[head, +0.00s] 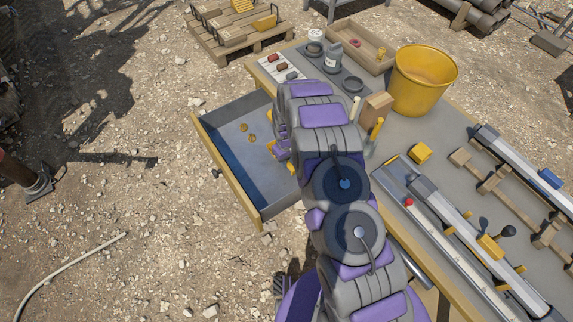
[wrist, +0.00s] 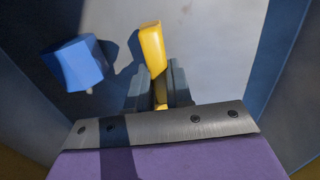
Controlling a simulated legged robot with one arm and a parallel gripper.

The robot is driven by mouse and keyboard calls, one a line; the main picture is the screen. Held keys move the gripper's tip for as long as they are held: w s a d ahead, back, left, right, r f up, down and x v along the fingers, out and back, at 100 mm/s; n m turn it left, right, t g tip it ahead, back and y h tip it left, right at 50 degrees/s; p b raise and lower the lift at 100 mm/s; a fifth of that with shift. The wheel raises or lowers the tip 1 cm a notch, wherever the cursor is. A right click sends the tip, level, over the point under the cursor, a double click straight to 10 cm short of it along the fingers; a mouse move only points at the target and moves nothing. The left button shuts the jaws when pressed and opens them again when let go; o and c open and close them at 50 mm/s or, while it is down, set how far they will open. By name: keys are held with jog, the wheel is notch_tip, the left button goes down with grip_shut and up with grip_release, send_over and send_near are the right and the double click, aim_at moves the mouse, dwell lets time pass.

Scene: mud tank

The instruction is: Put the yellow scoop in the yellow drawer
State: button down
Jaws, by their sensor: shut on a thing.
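The yellow drawer (head: 226,172) stands pulled out from the left side of the workbench, with a grey-blue inside. My gripper (wrist: 158,88) is shut on the yellow scoop (wrist: 152,48), which shows as a narrow yellow bar between the two dark fingers. The gripper is over or inside the drawer, with drawer walls on both sides in the wrist view. The scoop's lower part is hidden by the fingers and wrist plate. In the head view my arm hides most of the gripper; bits of yellow show beside it. I cannot tell whether the scoop touches the drawer floor.
A blue block (wrist: 78,65) lies left of the scoop in the wrist view. The drawer's left part is mostly clear.

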aim_at(288, 161)
jog(key=f, duration=0.2)
jog(key=shift+s+a+f+b, duration=0.1)
jog(key=shift+a+f+b, duration=0.1)
jog(key=shift+f+b, duration=0.15)
jog(key=shift+d+f, duration=0.1)
jog(key=shift+f, duration=0.25)
jog(key=shift+d+r, duration=0.1)
jog(key=shift+d, duration=0.2)
jog(key=c, duration=1.3)
grip_release()
jog(key=shift+o, duration=1.4)
jog(key=shift+a, duration=0.25)
jog(key=shift+r, duration=0.1)
